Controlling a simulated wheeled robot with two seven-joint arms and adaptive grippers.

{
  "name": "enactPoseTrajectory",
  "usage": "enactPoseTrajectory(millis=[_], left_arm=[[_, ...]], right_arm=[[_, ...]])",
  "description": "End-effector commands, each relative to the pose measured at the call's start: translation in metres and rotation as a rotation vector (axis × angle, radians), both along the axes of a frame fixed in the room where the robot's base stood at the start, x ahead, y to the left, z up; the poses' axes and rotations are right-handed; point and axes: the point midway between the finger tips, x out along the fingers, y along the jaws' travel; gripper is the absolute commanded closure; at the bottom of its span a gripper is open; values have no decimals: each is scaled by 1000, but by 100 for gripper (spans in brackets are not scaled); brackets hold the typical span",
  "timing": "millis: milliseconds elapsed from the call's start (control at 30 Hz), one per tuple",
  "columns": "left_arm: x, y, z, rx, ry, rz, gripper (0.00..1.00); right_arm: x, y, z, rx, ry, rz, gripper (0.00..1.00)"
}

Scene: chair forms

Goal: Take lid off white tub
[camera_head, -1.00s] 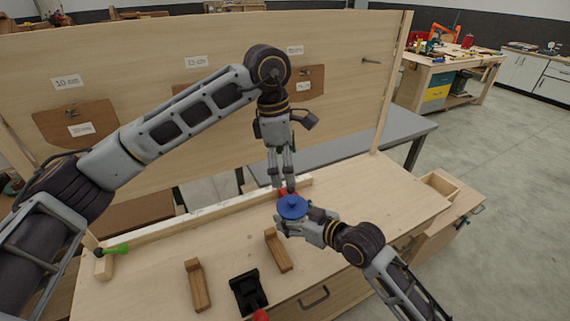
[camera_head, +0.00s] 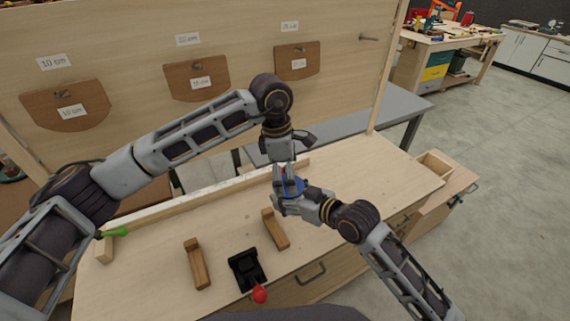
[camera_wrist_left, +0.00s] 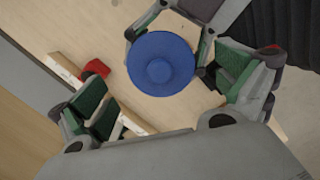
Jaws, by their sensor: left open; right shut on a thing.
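The blue round lid (camera_head: 291,187) with a raised knob sits over the bench. In the left wrist view the lid (camera_wrist_left: 160,64) is seen from above. My right gripper (camera_head: 284,203) is shut at the lid from the front. The white tub is hidden under the lid and behind this gripper, so its body and the exact contact cannot be made out. My left gripper (camera_head: 287,181) points down from above and is open. In the left wrist view its fingers (camera_wrist_left: 162,88) stand apart on either side of the lid, with gaps to it.
A small red thing (camera_wrist_left: 96,68) lies beside the lid. Wooden brackets (camera_head: 196,264) (camera_head: 275,229), a black holder (camera_head: 246,269), a red ball (camera_head: 260,294) and a green-handled tool (camera_head: 115,232) are on the bench. A pale rail (camera_head: 190,209) runs along the back below the upright board (camera_head: 130,60).

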Motion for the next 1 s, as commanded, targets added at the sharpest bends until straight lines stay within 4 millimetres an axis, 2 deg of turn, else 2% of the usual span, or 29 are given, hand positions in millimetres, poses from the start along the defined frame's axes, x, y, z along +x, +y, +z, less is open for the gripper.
enactPoseTrajectory(millis=[233,600,1000], left_arm=[[0,-2,-17,1,1,0,0],[-1,-3,-20,0,0,0,0],[-1,-3,-20,1,1,0,50]], right_arm=[[0,0,0,1,-1,0,76],[0,0,0,1,-1,0,76],[0,0,1,1,-2,0,76]])
